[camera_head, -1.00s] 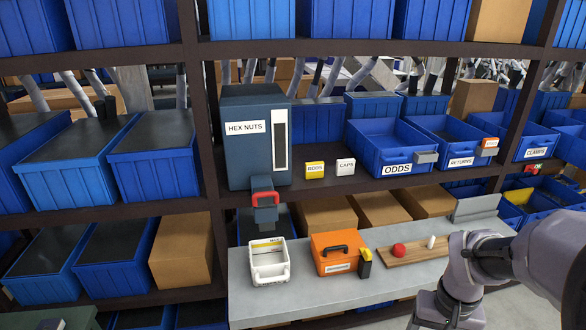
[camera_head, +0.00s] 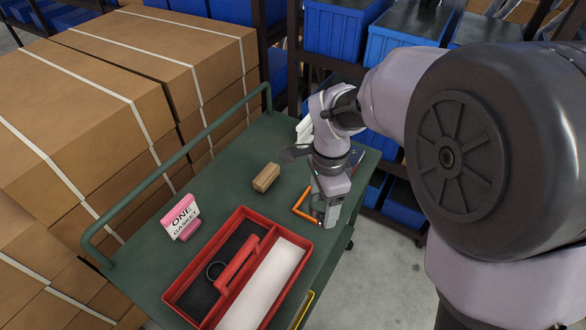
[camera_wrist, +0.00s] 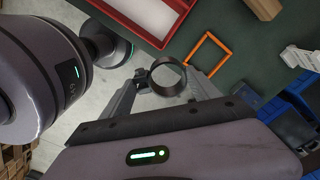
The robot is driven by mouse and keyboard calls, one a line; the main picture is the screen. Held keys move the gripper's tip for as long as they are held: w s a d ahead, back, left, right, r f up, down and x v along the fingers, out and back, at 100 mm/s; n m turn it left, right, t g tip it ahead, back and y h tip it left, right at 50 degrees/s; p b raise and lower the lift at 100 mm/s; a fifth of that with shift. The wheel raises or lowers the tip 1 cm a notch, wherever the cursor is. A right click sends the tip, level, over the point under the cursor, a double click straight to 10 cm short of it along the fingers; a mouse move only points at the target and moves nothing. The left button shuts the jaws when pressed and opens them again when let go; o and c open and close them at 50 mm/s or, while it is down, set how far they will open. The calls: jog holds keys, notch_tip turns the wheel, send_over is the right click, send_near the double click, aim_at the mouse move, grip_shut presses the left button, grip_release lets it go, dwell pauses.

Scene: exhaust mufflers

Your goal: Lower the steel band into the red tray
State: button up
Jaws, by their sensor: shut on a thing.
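The steel band (camera_wrist: 183,76), a grey ring with a small screw housing on its left side, sits between the fingers of my gripper (camera_wrist: 166,84) in the wrist view. In the head view my gripper (camera_head: 322,214) points down beside the far right corner of the red tray (camera_head: 277,226); the band is hard to make out there. The tray has a dark left compartment, a white right compartment and a red handle divider between them. The tray's corner also shows at the top of the wrist view (camera_wrist: 137,36).
The tray stands on a green cart (camera_head: 228,187) with a rail (camera_head: 180,172). A pink "ONE GASKET" sign (camera_head: 182,219), a wooden block (camera_head: 266,177) and an orange frame (camera_head: 300,204) are near it. Stacked cartons (camera_head: 62,150) stand left; shelves with blue bins are behind.

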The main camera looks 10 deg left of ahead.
jog(key=s+a+r+m+p, duration=0.4)
jog(key=a+r+m, duration=0.2)
jog(key=a+m, duration=0.3)
notch_tip(320, 180, down, 10)
jog(key=b, duration=0.7)
jog(key=shift+w+a, duration=0.15)
jog(key=shift+w, duration=0.05)
jog(key=shift+f, duration=0.1)
jog(key=shift+f+b, duration=5.45)
jog(key=shift+f, duration=0.4)
jog(key=shift+f+b, duration=2.25)
jog(key=shift+f, duration=0.25)
jog(key=o, duration=1.5)
jog(key=shift+o, duration=0.2)
jog(key=shift+r, duration=0.1)
